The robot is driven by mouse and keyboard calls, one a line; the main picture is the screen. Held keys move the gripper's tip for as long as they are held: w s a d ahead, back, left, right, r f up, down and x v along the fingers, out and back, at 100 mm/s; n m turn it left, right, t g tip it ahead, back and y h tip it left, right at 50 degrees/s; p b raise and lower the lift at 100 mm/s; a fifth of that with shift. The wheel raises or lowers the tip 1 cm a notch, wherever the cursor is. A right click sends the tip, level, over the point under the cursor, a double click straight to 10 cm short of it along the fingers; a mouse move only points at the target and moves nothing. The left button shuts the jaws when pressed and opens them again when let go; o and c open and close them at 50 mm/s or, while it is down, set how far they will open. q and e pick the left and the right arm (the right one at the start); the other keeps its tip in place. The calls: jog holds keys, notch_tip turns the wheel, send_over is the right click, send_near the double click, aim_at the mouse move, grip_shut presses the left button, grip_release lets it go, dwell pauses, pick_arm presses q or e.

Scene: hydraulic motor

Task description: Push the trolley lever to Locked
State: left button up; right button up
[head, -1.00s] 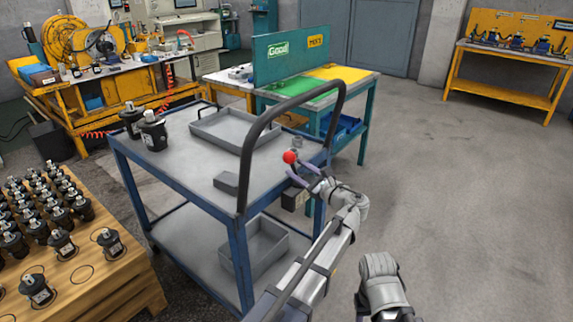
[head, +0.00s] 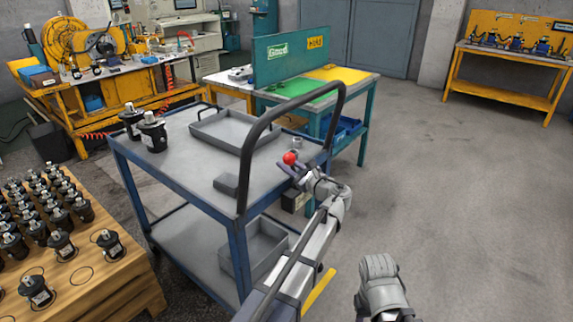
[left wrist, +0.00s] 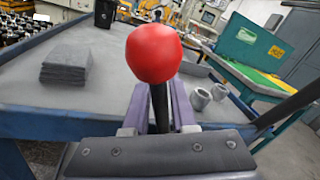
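The trolley (head: 185,178) is a blue-framed two-tier cart with a grey top and a dark curved push handle (head: 262,125). In the left wrist view the red knob (left wrist: 154,52) stands upright in front of the camera, on a black stem (left wrist: 159,105). My left gripper (head: 292,168) has its purple fingers on both sides of the stem, close against it, just under the knob. No lock marking is readable.
A wooden table (head: 110,285) with several motors stands at left. A green-and-yellow table (head: 345,76) is behind. The floor at right is clear.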

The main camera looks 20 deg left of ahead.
pick_arm(q)
grip_shut()
dwell(1.0)
